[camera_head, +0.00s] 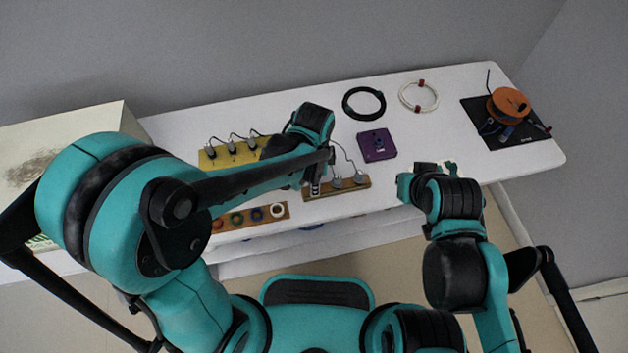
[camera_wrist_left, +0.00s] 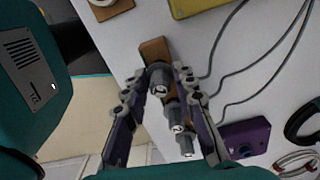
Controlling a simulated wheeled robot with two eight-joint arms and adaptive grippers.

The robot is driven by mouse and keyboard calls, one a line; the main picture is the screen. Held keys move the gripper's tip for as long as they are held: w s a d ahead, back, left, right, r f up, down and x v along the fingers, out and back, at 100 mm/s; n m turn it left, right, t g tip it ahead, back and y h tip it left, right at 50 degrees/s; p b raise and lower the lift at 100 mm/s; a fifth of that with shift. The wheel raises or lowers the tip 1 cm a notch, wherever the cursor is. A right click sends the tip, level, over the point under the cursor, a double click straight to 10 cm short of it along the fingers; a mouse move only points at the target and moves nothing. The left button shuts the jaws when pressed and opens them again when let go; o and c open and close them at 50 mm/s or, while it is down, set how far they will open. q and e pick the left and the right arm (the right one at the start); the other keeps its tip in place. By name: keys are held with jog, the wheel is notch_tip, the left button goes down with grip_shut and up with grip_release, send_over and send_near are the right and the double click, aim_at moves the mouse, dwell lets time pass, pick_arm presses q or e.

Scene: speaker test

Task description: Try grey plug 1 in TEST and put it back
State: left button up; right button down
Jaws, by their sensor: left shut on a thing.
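A brown wooden strip (camera_head: 325,193) holds grey plugs with thin cables; it also shows in the left wrist view (camera_wrist_left: 154,48). My left gripper (camera_head: 318,178) is at the strip's left end. In the left wrist view its fingers (camera_wrist_left: 168,76) are shut on a grey plug (camera_wrist_left: 158,88); I cannot tell whether this plug is seated or slightly raised. Two more grey plugs (camera_wrist_left: 177,120) stand further along the strip. A purple box (camera_head: 377,145) with a dark knob or socket on top lies behind the strip to the right. My right gripper (camera_head: 432,167) hovers near the table's front edge, its fingers mostly hidden.
A yellow block (camera_head: 208,158) with black plugs stands behind my left arm. A wooden strip with coloured rings (camera_head: 236,219) lies at front left. A black cable coil (camera_head: 364,103), a white coil (camera_head: 418,96) and a black mat with an orange spool (camera_head: 508,104) lie at the back and right.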

pick_arm(q)
jog(key=shift+f, duration=0.2)
jog(key=o, duration=1.1)
jog(key=shift+r+p, duration=3.05)
jog(key=shift+r, duration=0.7)
jog(key=s+a+r+n+t, duration=0.1)
jog(key=a+r+n+t, duration=0.1)
jog(key=a+n, duration=0.3)
jog(key=s+a+r+n+t, duration=0.2)
jog(key=a+r+n, duration=0.3)
jog(key=s+a+r+n+t, duration=0.2)
jog(key=a+r+n+t, duration=0.1)
jog(key=a+r+n, duration=0.1)
jog(key=shift+a+r+n, duration=0.15)
jog(key=shift+a+n, duration=0.7)
jog(key=shift+n, duration=0.25)
